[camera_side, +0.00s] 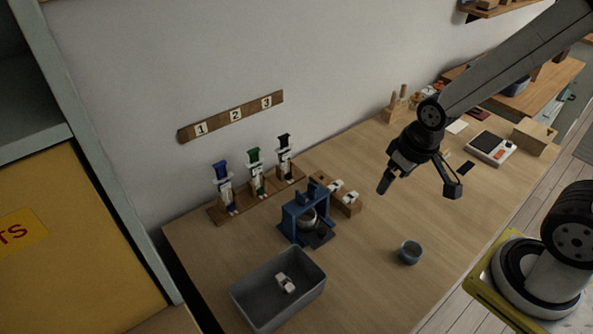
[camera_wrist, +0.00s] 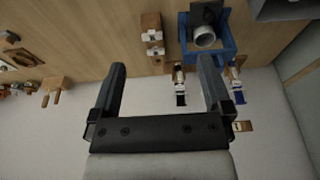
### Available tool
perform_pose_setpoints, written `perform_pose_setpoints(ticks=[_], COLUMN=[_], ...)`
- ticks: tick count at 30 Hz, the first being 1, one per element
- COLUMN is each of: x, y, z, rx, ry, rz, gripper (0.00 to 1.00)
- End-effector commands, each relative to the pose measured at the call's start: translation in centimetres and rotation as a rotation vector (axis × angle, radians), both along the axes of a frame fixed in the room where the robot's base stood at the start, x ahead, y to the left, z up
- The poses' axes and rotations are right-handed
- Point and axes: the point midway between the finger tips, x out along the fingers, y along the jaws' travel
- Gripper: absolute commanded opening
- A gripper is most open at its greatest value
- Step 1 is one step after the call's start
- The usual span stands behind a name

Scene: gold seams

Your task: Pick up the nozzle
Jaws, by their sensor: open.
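Small white pieces, which look like nozzles, sit on a wooden block (camera_side: 349,200) right of the blue stand. The block and its white pieces (camera_wrist: 152,36) also show at the top middle of the wrist view. Another small white piece (camera_side: 286,283) lies in the grey bin (camera_side: 257,312). I cannot tell for sure which piece is the nozzle. My gripper (camera_side: 420,188) is open and empty, above the table and to the right of the block in the side view. In the wrist view its two fingers (camera_wrist: 162,68) are spread wide with nothing between them.
A blue stand (camera_side: 292,215) holds a grey cup. Three dispensers with blue (camera_side: 221,170), green (camera_side: 254,155) and black (camera_side: 284,143) tops stand in a wooden rack below the labels 1, 2, 3.

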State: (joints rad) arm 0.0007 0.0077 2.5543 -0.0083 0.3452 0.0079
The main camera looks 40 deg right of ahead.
Motion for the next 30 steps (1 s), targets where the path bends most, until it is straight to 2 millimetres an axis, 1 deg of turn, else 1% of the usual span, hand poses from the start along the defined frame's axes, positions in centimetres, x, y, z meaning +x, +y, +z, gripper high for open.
perform_pose_setpoints(ticks=[5, 11, 17, 21, 27, 30], x=[1.4, 4.6, 8.5, 11.0, 13.9, 14.8], y=[-0.5, -1.5, -2.5, -2.9, -3.3, -3.3], z=[-0.6, -2.1, -4.5, -6.6, -9.9, -11.2], rx=[-0.017, -0.046, -0.062, -0.058, -0.034, -0.018], ry=[-0.010, -0.039, -0.080, -0.108, -0.139, -0.148], rz=[-0.007, -0.018, -0.023, -0.019, -0.011, -0.005], gripper=[1.00, 1.00, 1.00, 1.00, 1.00, 1.00])
